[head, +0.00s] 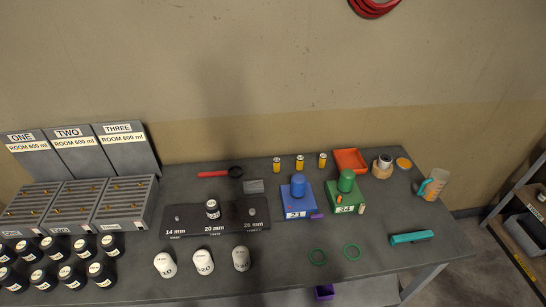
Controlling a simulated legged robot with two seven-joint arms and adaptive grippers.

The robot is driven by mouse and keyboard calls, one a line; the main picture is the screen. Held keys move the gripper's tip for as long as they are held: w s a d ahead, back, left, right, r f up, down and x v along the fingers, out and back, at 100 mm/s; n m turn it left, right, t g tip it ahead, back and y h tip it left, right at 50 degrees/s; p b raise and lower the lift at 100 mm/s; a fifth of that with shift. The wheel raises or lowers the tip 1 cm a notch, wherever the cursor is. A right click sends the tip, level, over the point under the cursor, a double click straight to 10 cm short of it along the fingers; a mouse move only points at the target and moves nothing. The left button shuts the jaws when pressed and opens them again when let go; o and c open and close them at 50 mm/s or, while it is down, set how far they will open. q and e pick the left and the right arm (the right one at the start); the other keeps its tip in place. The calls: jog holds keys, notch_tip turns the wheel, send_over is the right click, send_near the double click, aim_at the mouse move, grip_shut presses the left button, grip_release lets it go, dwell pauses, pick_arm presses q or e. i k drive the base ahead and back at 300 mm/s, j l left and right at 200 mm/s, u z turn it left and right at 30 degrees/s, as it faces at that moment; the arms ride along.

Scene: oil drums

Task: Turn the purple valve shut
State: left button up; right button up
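A small purple piece (316,216), which looks like a valve handle, sits at the front right corner of the blue stand (298,208). A blue drum (298,186) stands upright on this stand, which has a white number label. The purple piece is too small to tell whether it is open or shut. Neither of my grippers is in view.
A green stand (345,200) with a green drum (346,180) is close on the right. An orange tray (350,161) and a jug (436,184) stand behind and right.

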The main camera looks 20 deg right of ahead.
aim_at(312, 216)
jog(key=z, duration=1.35)
